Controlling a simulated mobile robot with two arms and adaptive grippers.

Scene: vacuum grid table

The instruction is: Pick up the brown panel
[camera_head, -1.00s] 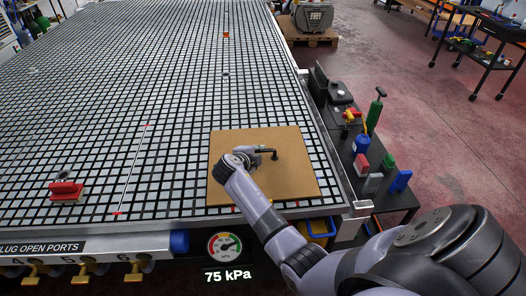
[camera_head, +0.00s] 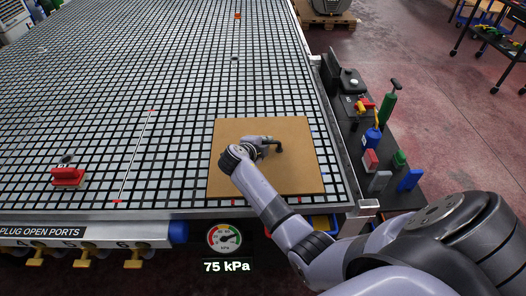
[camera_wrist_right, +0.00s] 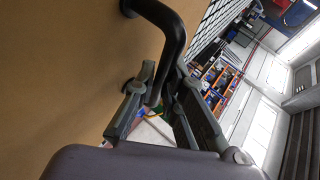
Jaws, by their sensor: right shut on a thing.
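The brown panel (camera_head: 302,175) lies flat on the gridded vacuum table (camera_head: 100,130), near its front right corner. It fills the left part of the right wrist view (camera_wrist_right: 60,70). A black handle (camera_wrist_right: 172,30) stands up from the panel. My right gripper (camera_head: 270,145) is over the middle of the panel, shut on the handle. In the wrist view the fingers (camera_wrist_right: 160,100) are on either side of the handle's bar. My left gripper is not in view.
A gauge (camera_head: 223,237) at the table's front edge stands above a "75 kPa" readout. A red-handled tool (camera_head: 68,177) sits on the table at left. A black side bench (camera_head: 385,150) with bottles and blocks stands right of the table.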

